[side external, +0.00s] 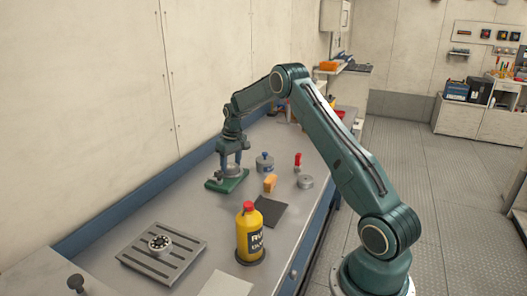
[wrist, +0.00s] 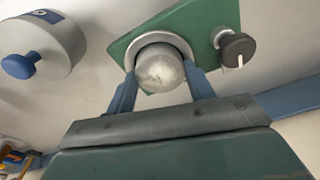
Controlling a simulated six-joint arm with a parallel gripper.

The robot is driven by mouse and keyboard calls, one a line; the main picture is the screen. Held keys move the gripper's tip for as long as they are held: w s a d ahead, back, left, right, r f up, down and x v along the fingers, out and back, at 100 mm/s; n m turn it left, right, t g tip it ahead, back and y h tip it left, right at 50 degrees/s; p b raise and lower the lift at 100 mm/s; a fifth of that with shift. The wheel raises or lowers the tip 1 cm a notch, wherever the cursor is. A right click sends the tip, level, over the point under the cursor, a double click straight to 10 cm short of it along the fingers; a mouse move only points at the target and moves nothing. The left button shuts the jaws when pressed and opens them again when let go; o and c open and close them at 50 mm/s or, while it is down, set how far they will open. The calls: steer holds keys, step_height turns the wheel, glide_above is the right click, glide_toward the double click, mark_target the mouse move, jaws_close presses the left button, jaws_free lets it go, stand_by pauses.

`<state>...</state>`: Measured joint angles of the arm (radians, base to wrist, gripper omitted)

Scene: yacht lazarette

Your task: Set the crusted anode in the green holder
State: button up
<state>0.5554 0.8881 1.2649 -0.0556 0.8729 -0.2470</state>
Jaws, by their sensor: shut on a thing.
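The crusted anode, a pale grey, rough-mottled dome (wrist: 160,70), is between the fingers of my gripper (wrist: 160,78) in the wrist view. The gripper is shut on it. A bright ring surrounds the far side of the dome. The green holder (wrist: 200,18) is a flat green plate directly beyond it, with a dark knob (wrist: 237,49) at one side. In the side view my gripper (side external: 231,164) points down over the green holder (side external: 226,184), with the grey piece low between the fingers. I cannot tell whether the anode is fully seated.
A grey canister with a blue knob (wrist: 42,47) stands close by. A yellow bottle (side external: 249,236), an orange block (side external: 270,183), a red-topped item (side external: 297,162), a grey disc (side external: 306,182) and a slotted tray (side external: 130,258) are on the bench.

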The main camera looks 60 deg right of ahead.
mark_target(234, 168)
steer(key=shift+f, duration=0.1)
steer(key=o, duration=1.3)
steer(key=r, duration=0.4)
steer(key=s+r, duration=0.1)
steer(key=r, duration=0.7)
steer(key=shift+s+a+r, duration=0.1)
steer(key=shift+s+a, duration=0.05)
steer(key=shift+s, duration=0.05)
